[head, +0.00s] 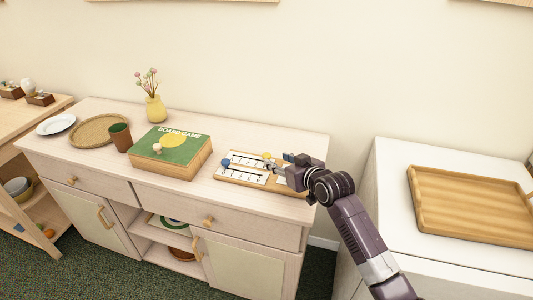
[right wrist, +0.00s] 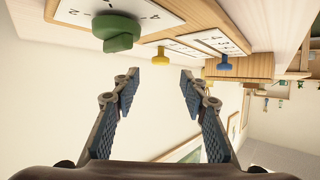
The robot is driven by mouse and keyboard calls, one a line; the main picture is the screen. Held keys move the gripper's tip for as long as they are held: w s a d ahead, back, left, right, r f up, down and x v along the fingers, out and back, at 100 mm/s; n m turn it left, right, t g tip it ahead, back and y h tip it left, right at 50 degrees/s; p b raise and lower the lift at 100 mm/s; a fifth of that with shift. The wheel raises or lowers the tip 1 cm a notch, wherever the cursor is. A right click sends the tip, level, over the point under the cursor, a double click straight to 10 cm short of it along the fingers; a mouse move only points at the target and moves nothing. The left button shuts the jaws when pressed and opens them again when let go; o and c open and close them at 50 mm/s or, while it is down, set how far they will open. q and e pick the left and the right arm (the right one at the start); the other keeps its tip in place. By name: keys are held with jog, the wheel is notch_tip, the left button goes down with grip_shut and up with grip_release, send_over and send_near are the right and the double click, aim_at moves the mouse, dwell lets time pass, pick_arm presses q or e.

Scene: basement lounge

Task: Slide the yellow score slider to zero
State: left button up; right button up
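The score board (head: 240,179) lies on the pale sideboard top, right of the green game box. The yellow score slider (head: 267,156) shows as a small round knob near the board's back edge; it also shows in the right wrist view (right wrist: 161,54), just beyond and between the fingertips. A blue slider (head: 225,162) sits at the board's left end. A green knob (right wrist: 117,31) shows large in the right wrist view. My left gripper is not in view.
The green board game box (head: 182,153) stands left of the board. A brown cup (head: 120,137), a round woven tray (head: 98,130), a white plate (head: 56,124) and a yellow vase (head: 155,109) stand further left. A wooden tray (head: 470,232) lies on the white cabinet at right.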

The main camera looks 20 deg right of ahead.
aim_at(267, 155)
jog(key=x, duration=0.2)
jog(key=shift+w+a, duration=0.1)
jog(key=shift+w, duration=0.2)
jog(key=shift+x, duration=1.15)
jog(key=shift+w+f, duration=0.2)
jog(key=shift+w, duration=0.2)
jog(key=shift+w+f, duration=0.1)
jog(key=c, duration=0.4)
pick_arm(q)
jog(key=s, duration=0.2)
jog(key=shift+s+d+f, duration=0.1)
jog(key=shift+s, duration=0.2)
pick_arm(e)
grip_shut()
jog(key=shift+a, duration=0.1)
